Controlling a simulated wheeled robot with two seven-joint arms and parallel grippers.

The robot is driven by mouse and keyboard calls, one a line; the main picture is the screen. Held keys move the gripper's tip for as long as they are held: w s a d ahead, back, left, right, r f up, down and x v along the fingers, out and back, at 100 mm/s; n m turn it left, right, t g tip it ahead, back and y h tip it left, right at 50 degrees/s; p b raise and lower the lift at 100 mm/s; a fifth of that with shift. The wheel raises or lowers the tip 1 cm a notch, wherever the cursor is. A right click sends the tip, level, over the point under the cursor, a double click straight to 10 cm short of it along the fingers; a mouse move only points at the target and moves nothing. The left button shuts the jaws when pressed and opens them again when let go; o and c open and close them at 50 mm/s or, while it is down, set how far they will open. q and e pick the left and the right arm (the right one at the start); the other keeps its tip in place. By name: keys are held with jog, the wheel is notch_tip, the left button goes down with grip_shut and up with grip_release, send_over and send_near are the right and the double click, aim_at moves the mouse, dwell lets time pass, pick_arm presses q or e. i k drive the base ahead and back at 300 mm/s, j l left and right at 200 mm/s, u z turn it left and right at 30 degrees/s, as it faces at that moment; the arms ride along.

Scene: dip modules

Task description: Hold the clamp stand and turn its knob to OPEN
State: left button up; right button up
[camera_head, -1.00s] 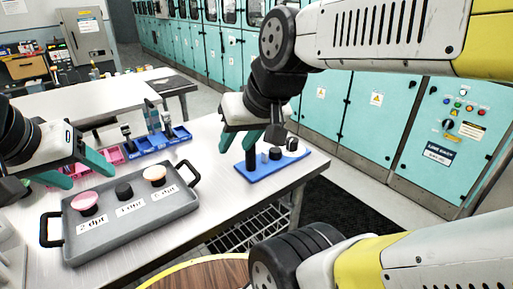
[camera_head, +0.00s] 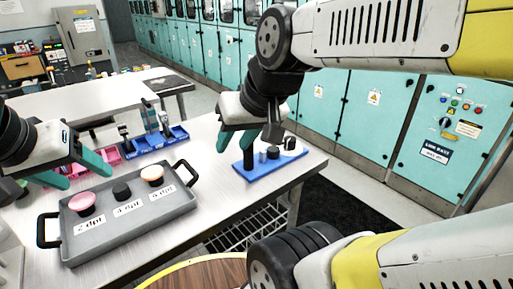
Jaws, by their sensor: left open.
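The clamp stand appears to be the blue base (camera_head: 283,163) on the near table. A dark post (camera_head: 249,160) and dark round knob-like parts (camera_head: 273,153) stand on it. Another dark round part (camera_head: 290,143) sits at its right end. No OPEN mark is readable. My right gripper (camera_head: 238,140) hangs over the left end of the stand, with its teal fingers apart. One finger overlaps the post's top in the picture; I cannot tell if they touch. My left gripper (camera_head: 76,174) is open and empty, beside the grey tray's far-left corner.
A grey tray (camera_head: 140,217) with labelled round caps fills the table's front left. Blue bins (camera_head: 152,144) and pink bins stand behind it. Bare table (camera_head: 228,215) lies between tray and stand. Teal cabinets line the back. A round wooden top (camera_head: 205,273) shows at the bottom.

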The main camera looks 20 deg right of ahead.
aim_at(290, 141)
jog(key=l+u, duration=0.1)
jog(key=l, duration=0.4)
jog(key=l+u, duration=0.1)
jog(key=l, duration=0.4)
jog(key=k+l+u, duration=0.1)
jog(key=l, duration=0.4)
jog(key=k+l+u, duration=0.15)
jog(key=l, duration=0.3)
jog(key=l+u, duration=0.1)
jog(key=l, duration=0.4)
jog(key=k, duration=0.05)
